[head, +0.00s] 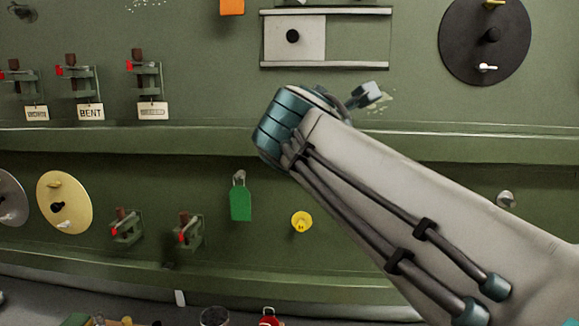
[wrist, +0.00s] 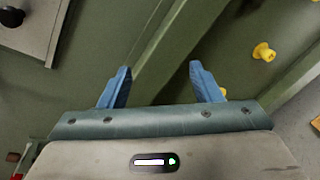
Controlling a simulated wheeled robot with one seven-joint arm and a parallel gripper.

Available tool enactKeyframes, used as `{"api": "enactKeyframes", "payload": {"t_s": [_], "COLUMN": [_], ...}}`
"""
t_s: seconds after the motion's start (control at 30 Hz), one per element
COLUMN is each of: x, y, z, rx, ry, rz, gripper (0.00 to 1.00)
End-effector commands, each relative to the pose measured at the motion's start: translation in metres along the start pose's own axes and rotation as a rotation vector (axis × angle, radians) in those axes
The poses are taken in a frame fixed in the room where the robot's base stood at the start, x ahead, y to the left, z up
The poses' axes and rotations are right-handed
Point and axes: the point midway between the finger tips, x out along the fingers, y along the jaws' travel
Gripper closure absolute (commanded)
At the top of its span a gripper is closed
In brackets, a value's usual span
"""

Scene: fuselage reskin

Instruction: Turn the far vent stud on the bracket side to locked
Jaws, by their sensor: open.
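Which fitting is the far vent stud is not marked in either view. A black disc (head: 462,42) at the upper right of the head view has a black centre knob, a yellow stud (head: 493,4) at its top and a white stud (head: 486,67) at its bottom. A yellow disc (head: 74,190) at lower left has similar small fittings. My gripper (wrist: 160,80) is open and empty in the wrist view, its blue fingers spread in front of the green wall. In the head view my arm hides most of it.
A sliding plate (head: 309,48) with a black knob sits in rails above my wrist. Labelled clamps (head: 78,78) line the left. Yellow knobs (wrist: 262,52) show at right in the wrist view.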

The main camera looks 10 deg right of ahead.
Motion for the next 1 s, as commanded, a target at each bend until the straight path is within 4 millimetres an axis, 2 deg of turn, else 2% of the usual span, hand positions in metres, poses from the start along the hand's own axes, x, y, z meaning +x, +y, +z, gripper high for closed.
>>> {"api": "enactKeyframes", "payload": {"t_s": [0.1, 0.3, 0.5, 0.73, 0.77, 0.87, 0.97, 1.0], "x": [0.002, 0.004, 0.005, 0.005, 0.005, 0.005, 0.006, 0.006], "y": [-0.020, -0.043, -0.053, -0.053, -0.053, -0.058, -0.079, -0.093], "z": [-0.009, -0.022, -0.027, -0.027, -0.027, -0.029, -0.040, -0.047], "rx": [0.089, 0.201, 0.246, 0.249, 0.249, 0.265, 0.350, 0.410], "ry": [0.030, 0.061, 0.072, 0.073, 0.073, 0.077, 0.094, 0.104], "rz": [-0.052, -0.118, -0.145, -0.147, -0.147, -0.158, -0.216, -0.258], "gripper": [0.42, 0.42, 0.42, 0.42, 0.45, 0.72, 1.00, 1.00]}}
